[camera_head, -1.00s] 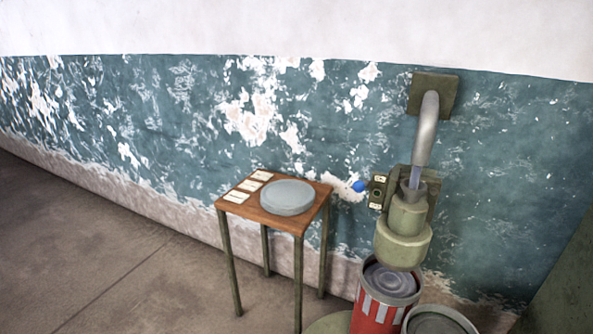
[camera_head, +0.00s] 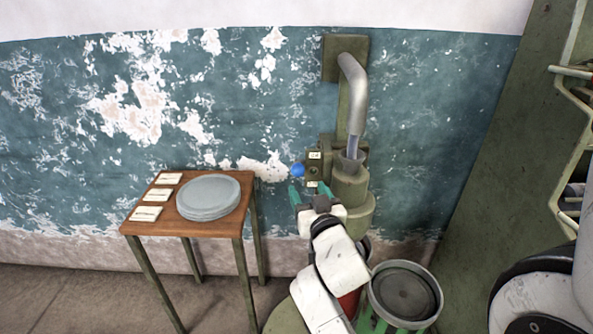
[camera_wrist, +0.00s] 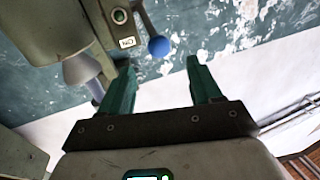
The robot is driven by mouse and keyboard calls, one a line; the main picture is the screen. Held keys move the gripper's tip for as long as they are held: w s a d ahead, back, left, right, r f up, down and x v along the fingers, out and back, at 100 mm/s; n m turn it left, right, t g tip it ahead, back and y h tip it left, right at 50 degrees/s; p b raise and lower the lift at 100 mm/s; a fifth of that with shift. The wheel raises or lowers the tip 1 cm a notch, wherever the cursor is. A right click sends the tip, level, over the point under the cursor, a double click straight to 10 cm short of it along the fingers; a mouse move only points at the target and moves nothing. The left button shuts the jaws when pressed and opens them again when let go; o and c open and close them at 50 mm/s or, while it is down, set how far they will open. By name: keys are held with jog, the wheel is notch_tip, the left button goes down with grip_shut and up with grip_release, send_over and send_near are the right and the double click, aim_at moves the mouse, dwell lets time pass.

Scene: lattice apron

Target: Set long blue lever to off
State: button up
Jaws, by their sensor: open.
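The lever's blue ball knob (camera_head: 297,170) stands out to the left of a small olive switch box (camera_head: 315,172) on the wall. In the wrist view the knob (camera_wrist: 159,47) hangs at the end of a short grey rod (camera_wrist: 147,20). My gripper (camera_head: 309,189) is open, its green fingers just below the knob and box. In the wrist view the gripper (camera_wrist: 160,66) has the knob between and just beyond its fingertips, with no contact visible. An upside-down "ON" label (camera_wrist: 127,42) sits beside a round green button or light (camera_wrist: 119,16).
A grey pipe (camera_head: 354,90) and olive spout body (camera_head: 350,190) stand right of the box. A wooden table (camera_head: 160,220) with grey discs (camera_head: 208,193) is on the left. An open round container (camera_head: 404,290) and an olive shelf frame (camera_head: 480,190) are at the right.

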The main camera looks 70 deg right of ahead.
aim_at(300, 174)
jog(key=p+x, duration=0.1)
jog(key=x, duration=0.9)
grip_shut()
dwell(0.4)
